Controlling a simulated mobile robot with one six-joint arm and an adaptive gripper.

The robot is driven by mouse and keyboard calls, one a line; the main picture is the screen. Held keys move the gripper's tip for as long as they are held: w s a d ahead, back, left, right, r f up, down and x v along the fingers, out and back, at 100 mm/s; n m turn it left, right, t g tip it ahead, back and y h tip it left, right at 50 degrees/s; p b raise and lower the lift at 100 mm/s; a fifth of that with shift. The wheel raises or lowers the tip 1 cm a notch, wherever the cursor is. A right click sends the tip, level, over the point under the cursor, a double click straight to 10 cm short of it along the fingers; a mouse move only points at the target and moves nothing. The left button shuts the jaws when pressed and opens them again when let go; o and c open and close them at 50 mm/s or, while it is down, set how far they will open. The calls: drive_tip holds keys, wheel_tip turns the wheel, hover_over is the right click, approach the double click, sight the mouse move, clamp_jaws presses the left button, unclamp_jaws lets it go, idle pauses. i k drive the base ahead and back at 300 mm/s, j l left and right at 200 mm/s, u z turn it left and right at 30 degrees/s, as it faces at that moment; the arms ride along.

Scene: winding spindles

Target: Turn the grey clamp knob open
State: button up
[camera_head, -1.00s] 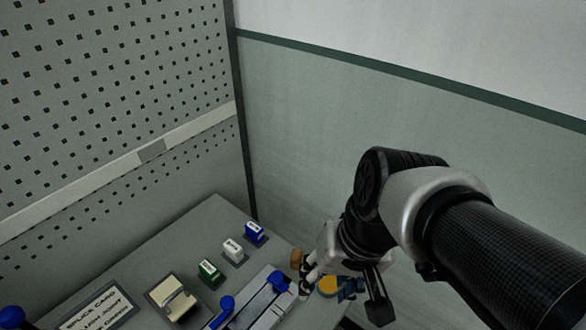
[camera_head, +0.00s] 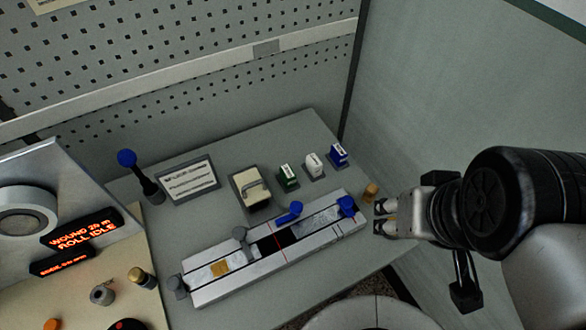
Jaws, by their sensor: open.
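A long pale splicing fixture (camera_head: 207,292) lies diagonally on the grey bench. A grey knob (camera_head: 177,284) sits at its left end. A grey lever-like part (camera_head: 240,235) stands on its back edge left of centre; I cannot tell how far either is turned. A blue knob (camera_head: 346,204) sits at the fixture's right end, and a blue lever (camera_head: 290,212) lies near its middle. My gripper (camera_head: 380,216) is open, right of the blue knob and well away from both grey parts. It is close to a small tan cylinder (camera_head: 371,192); contact is unclear.
Green (camera_head: 287,177), white (camera_head: 314,166) and blue (camera_head: 339,155) small blocks stand behind the fixture, beside a cream device (camera_head: 250,191). A blue-topped lever (camera_head: 137,175) and a lettered card (camera_head: 187,180) stand at back left. A display panel (camera_head: 75,235) fills the left.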

sight(239, 233)
drive_tip(key=j+u, duration=0.1)
drive_tip(key=u, duration=1)
